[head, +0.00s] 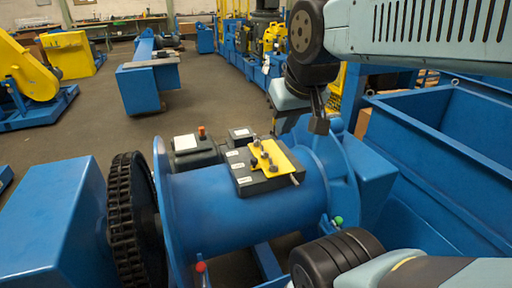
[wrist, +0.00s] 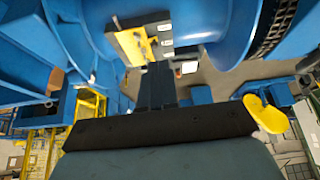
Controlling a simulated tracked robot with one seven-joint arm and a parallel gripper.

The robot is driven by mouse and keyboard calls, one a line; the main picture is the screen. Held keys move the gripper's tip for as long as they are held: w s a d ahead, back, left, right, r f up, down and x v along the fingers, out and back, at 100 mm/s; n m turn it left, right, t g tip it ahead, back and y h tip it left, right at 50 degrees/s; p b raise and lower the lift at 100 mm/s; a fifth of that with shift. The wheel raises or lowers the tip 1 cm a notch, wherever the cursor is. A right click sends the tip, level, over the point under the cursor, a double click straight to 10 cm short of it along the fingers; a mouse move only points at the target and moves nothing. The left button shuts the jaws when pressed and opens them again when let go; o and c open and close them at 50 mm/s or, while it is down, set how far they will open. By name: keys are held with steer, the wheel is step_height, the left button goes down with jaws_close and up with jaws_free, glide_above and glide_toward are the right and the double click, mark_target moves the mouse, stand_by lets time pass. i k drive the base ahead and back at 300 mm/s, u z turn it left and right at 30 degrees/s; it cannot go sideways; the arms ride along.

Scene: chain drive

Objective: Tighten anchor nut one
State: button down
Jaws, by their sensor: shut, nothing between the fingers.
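A dark box (head: 250,184) with a yellow plate (head: 275,157) sits on top of the blue drum (head: 245,215) in the head view. Several dark bolts or nuts stand on the yellow plate; I cannot tell which is anchor nut one. My gripper (head: 319,126) is shut and empty, hanging to the right of and a little above the plate, apart from it.
A black chain (head: 122,210) runs round the wheel at the drum's left. A dark box with a red button (head: 201,132) stands behind the drum. Green (head: 338,221) and red (head: 200,267) knobs stick up in front. Blue troughs (head: 440,150) fill the right side.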

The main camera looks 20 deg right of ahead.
mark_target(264, 155)
steer(key=z, duration=0.05)
steer(key=k, duration=0.45)
steer(key=u, duration=1.05)
steer(key=k, duration=0.6)
steer(key=z, duration=1.1)
steer(key=i, duration=1)
steer(key=u, duration=0.1)
